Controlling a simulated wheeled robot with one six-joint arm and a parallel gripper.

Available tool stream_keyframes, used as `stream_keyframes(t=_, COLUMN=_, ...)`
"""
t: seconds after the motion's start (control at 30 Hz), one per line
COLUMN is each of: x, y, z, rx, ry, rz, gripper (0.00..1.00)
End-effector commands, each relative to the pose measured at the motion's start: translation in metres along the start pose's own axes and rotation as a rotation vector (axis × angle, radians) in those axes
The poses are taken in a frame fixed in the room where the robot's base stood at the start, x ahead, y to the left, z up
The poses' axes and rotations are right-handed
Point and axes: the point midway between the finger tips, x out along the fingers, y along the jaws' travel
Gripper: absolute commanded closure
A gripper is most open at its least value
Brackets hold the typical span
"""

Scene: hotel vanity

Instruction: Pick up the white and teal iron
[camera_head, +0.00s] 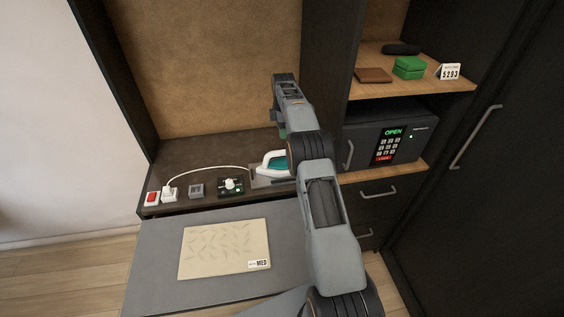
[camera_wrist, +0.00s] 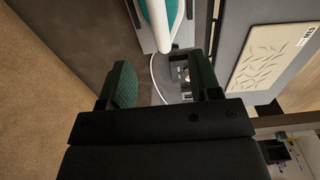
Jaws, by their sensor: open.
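The white and teal iron (camera_head: 271,163) sits on a grey rest on the dark vanity counter, partly hidden behind my arm in the head view. In the wrist view the iron (camera_wrist: 158,22) shows at the top, its white rounded end pointing down toward the space between my fingers. My gripper (camera_wrist: 160,84) is open and empty, with a green-padded finger on each side. The iron lies beyond the fingertips, apart from them.
A white cord runs from the iron to a plug (camera_head: 169,193) beside a red switch (camera_head: 152,198). A dial box (camera_head: 231,187) sits left of the iron. A grey board holds a beige patterned sheet (camera_head: 224,249) in front. A safe (camera_head: 388,140) and shelf (camera_head: 430,84) stand right.

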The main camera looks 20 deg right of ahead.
Motion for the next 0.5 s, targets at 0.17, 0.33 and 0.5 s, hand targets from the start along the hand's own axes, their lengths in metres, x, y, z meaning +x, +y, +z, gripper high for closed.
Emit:
stream_keyframes(t=0.17, x=0.034, y=0.0, z=0.001, rx=-0.006, ry=0.0, rz=-0.007, gripper=0.42)
stream_keyframes(t=0.33, x=0.064, y=0.0, z=0.0, rx=-0.007, ry=0.0, rz=-0.003, gripper=0.42)
stream_keyframes(t=0.5, x=0.077, y=0.0, z=0.0, rx=-0.007, ry=0.0, rz=-0.002, gripper=0.42)
